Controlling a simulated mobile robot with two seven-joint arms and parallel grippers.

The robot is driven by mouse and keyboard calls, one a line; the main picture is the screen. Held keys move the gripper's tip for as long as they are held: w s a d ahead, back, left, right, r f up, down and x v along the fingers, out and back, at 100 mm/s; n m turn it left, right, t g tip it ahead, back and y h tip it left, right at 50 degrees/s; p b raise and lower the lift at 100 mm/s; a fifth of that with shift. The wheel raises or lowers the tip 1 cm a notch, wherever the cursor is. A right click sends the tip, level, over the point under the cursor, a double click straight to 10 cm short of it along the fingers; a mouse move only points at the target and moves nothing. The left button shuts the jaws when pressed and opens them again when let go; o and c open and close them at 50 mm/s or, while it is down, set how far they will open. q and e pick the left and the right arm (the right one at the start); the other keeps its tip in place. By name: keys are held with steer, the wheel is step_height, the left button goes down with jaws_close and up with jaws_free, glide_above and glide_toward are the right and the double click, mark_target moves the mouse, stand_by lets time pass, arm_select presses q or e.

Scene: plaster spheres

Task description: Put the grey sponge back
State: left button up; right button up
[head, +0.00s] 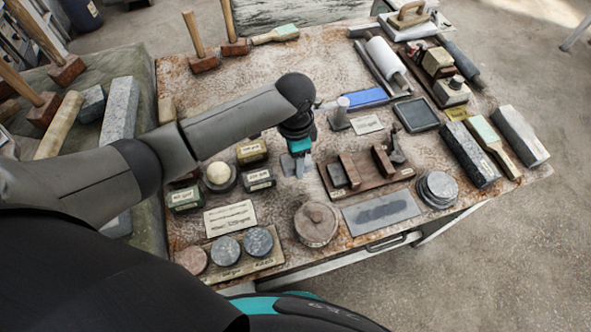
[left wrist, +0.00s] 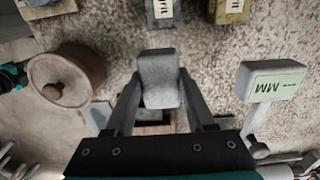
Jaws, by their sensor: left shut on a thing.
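The grey sponge (left wrist: 158,75) is a pale grey block in the left wrist view, between the fingertips of my left gripper (left wrist: 158,95). The gripper is shut on it. In the head view my left gripper (head: 296,165) points down over the middle of the table, just left of a wooden rack (head: 372,187). The sponge is hard to tell from the fingers there. In the left wrist view a small brown wooden piece (left wrist: 152,129) shows between the fingers, partly hidden. Whether the sponge touches anything below is unclear. My right gripper is not in view.
A lidded round pot (head: 316,223) stands in front of the gripper. Labelled blocks (head: 259,180) and a pale sphere (head: 219,173) stand to the left. A grey sheet (head: 381,212) and stacked discs (head: 438,187) lie at the front right. Bare table (head: 270,80) shows toward the back.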

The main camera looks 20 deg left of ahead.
arm_select(q)
steer(key=shift+f+b, duration=0.45)
steer(key=shift+f, duration=1.85)
steer(key=shift+f, duration=0.15)
steer(key=o, duration=1.2)
step_height(320, 180, up, 12)
steer(key=shift+a+r+p, duration=0.1)
steer(key=shift+r+p, duration=0.1)
steer(key=shift+p, duration=0.95)
